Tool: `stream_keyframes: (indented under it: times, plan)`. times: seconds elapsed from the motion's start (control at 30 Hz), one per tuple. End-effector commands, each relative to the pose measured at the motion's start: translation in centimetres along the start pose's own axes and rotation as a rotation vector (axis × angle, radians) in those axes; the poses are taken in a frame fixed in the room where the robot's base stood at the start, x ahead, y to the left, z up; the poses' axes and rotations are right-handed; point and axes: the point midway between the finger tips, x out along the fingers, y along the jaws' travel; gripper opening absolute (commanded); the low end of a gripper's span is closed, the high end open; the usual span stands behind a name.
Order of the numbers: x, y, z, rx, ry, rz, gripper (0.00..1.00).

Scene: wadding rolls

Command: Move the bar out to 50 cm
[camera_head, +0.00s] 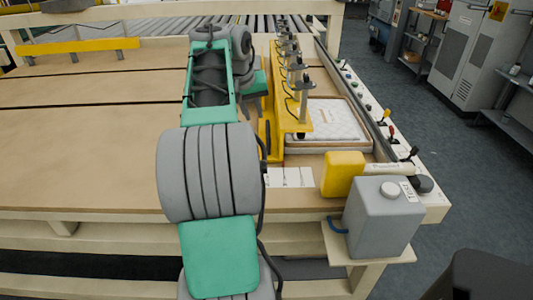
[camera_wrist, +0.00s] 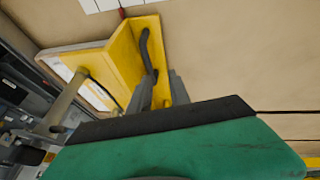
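The yellow bar (camera_head: 291,110) runs lengthwise near the right side of the table, with several upright clamp-like fittings on it. In the wrist view the bar (camera_wrist: 122,55) is an angled yellow profile with a curved black handle (camera_wrist: 147,48) on its face. My gripper (camera_wrist: 161,82) has its two grey fingers apart, with the handle's lower end and yellow surface showing between them. Contact with the handle cannot be told. In the head view my arm hides the gripper. White marked plates (camera_head: 290,177) lie by the bar's near end, with a red pointer (camera_wrist: 122,13) beside them.
A framed white quilted pad (camera_head: 325,118) lies right of the bar. A yellow block (camera_head: 343,174) and grey canister (camera_head: 383,217) stand at the near right corner. A rail with small levers (camera_head: 390,138) edges the table. The brown tabletop (camera_head: 90,130) at left is clear.

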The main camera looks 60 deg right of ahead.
Motion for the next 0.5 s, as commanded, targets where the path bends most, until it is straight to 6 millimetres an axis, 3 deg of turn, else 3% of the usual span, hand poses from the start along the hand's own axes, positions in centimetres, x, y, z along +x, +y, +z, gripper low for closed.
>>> stream_keyframes:
  times: [0.03, 0.1, 0.5]
  plan:
    - [1.6, 1.5, 0.0, 0.028, -0.005, 0.013, 0.23]
    - [2.1, 2.5, -0.2, 0.046, -0.008, 0.021, 0.23]
    - [8.4, 2.6, -0.2, 0.043, -0.008, 0.021, 0.23]
